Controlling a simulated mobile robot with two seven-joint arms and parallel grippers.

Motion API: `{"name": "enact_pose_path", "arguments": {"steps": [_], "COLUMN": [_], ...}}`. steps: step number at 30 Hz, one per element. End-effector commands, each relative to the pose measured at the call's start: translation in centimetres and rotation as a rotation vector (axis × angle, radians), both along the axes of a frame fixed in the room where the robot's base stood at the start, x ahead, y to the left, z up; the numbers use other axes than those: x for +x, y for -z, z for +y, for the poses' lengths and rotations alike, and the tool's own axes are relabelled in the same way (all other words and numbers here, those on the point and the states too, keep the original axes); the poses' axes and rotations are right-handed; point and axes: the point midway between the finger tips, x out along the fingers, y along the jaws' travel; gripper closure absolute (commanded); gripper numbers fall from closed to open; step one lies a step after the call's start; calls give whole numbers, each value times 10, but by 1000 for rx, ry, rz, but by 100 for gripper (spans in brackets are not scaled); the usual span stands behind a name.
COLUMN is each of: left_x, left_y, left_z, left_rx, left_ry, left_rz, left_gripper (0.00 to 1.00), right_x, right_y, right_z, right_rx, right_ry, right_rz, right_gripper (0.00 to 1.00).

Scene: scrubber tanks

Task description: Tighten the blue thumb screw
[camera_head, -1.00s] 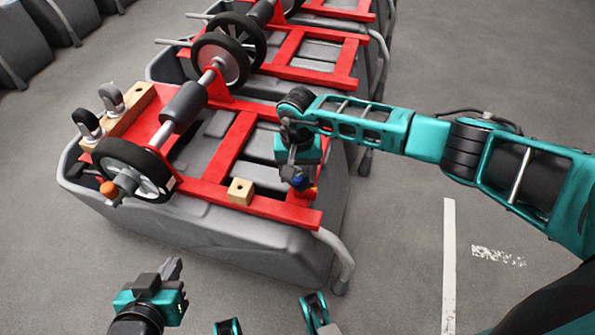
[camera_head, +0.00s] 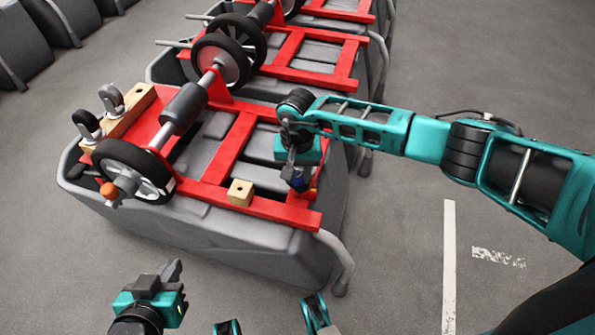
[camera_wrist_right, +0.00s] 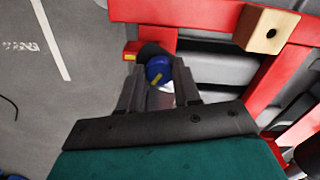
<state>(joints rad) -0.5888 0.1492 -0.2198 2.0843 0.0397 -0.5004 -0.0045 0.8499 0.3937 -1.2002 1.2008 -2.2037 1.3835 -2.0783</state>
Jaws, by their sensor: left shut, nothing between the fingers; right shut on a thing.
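The blue thumb screw (camera_wrist_right: 158,69) shows in the right wrist view between the fingers of my right gripper (camera_wrist_right: 160,84). In the head view my right gripper (camera_head: 298,180) points down at the front right corner of the red frame (camera_head: 300,213), and the fingers mostly hide the blue screw (camera_head: 301,184). The right gripper is shut on the screw. My left gripper (camera_head: 173,270) is shut and empty, low in the head view, in front of the grey tank (camera_head: 230,240) and apart from it.
A wooden block with a hole (camera_head: 240,192) sits on the red frame left of my right gripper. A wheel (camera_head: 133,171) on a shaft and two casters on a wooden strip (camera_head: 132,108) are further left. Floor to the right is clear.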

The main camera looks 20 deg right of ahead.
Motion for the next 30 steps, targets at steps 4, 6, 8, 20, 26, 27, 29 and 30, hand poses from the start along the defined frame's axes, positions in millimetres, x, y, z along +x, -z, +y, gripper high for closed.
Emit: {"name": "enact_pose_path", "arguments": {"steps": [4,6,8,20,26,27,29,30], "left_x": [0,0,0,2,2,2,2,2], "left_y": [1,2,2,-3,-4,-4,-4,-4], "left_z": [0,0,0,-1,-1,-1,-1,-1], "left_rx": [0,0,1,-3,-3,-3,-3,-3], "left_ry": [0,0,0,1,1,1,1,1], "left_rz": [1,1,2,-8,-8,-8,-8,-8], "left_gripper": [100,100,100,100,100,100,100,100], "right_x": [1,1,1,1,1,1,1,1], "right_y": [0,0,0,-1,-1,-1,-1,-1], "right_z": [-1,-1,-1,-1,-1,-1,-1,-1], "right_rx": [-2,-1,-1,-1,-2,-2,-2,-1], "right_ry": [52,90,131,492,679,714,766,798], "right_rz": [-2,-1,-1,-2,-3,-3,-2,-2], "right_gripper": [98,98,98,98,98,98,98,98]}}
